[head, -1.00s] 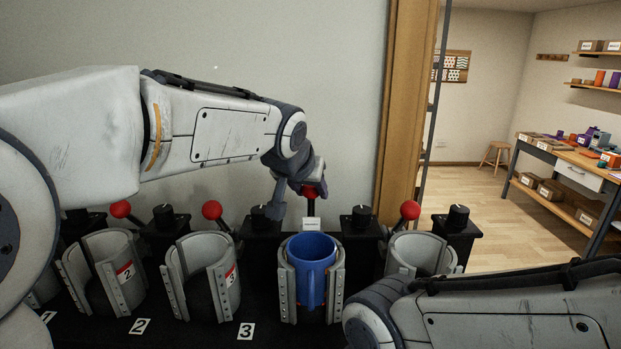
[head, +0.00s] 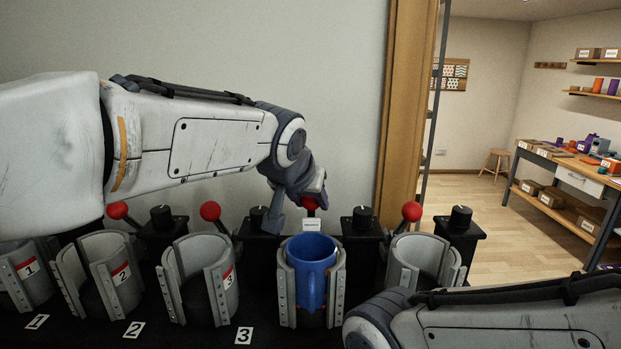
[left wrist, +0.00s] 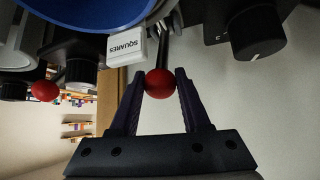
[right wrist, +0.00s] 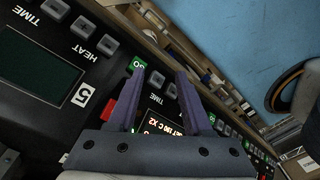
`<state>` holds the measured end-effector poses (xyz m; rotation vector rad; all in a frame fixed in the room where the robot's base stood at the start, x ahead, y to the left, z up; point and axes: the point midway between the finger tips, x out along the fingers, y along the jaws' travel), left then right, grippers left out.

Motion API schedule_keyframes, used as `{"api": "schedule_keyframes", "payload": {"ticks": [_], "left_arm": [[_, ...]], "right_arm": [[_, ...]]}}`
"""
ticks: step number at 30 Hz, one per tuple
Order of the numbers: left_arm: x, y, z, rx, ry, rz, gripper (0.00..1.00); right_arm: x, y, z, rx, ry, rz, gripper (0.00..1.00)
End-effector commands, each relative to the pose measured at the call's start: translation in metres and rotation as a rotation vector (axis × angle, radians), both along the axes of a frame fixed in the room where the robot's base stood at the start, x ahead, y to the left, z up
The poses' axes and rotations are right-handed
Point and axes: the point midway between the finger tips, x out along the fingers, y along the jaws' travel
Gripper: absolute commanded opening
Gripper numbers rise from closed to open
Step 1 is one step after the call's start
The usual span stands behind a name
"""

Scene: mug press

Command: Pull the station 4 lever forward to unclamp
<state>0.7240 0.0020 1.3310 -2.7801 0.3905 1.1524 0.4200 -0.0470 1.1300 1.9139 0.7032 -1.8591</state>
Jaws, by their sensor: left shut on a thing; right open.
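The station 4 lever has a red ball knob (head: 310,203) behind the cradle that holds a blue mug (head: 311,270). My left gripper (head: 312,192) reaches it from above and behind. In the left wrist view the red knob (left wrist: 160,84) sits between the two dark fingertips, which touch both its sides. The lever's dark rod (left wrist: 162,46) runs from it towards the black mount. The mug's cradle (head: 288,290) has its two grey jaws around the mug. My right gripper (right wrist: 158,75) is open and empty above a control panel; its fingers are out of the head view.
Other stations have empty cradles (head: 200,275) and red-knobbed levers (head: 210,211). Black knobs (head: 362,215) stand between the levers. A white label (head: 311,225) sits just in front of the gripped lever. My right forearm crosses the lower right. A workbench (head: 570,170) stands far right.

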Motion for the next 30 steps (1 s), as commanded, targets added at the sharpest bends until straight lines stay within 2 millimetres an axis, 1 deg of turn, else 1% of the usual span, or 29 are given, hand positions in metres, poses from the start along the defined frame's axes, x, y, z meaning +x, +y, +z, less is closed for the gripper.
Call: {"api": "schedule_keyframes", "payload": {"ticks": [2,3,4,5,13,17,30], "left_arm": [[0.0,-0.001,0.0,-0.001,0.001,-0.001,0.2],[0.0,-0.001,0.0,-0.001,0.001,-0.001,0.58],[0.0,-0.001,0.0,-0.001,0.001,-0.001,0.7],[0.0,-0.001,0.0,-0.001,0.001,-0.001,0.75],[0.0,0.0,0.0,-0.001,0.0,-0.001,0.75],[0.0,0.0,0.005,-0.001,-0.001,-0.001,0.75],[-0.009,0.002,0.048,-0.002,-0.001,0.0,0.75]], "right_arm": [[0.0,0.0,0.0,0.0,0.0,0.0,0.5],[0.0,0.0,0.0,0.0,0.0,0.0,0.5],[0.0,0.0,0.0,0.0,0.0,0.0,0.5],[0.0,0.0,0.0,0.0,0.0,0.0,0.5],[0.0,0.0,0.0,0.0,0.0,0.0,0.5],[0.0,0.0,0.004,0.0,0.0,0.0,0.5],[0.0,0.0,0.034,0.0,0.0,0.0,0.5]]}}
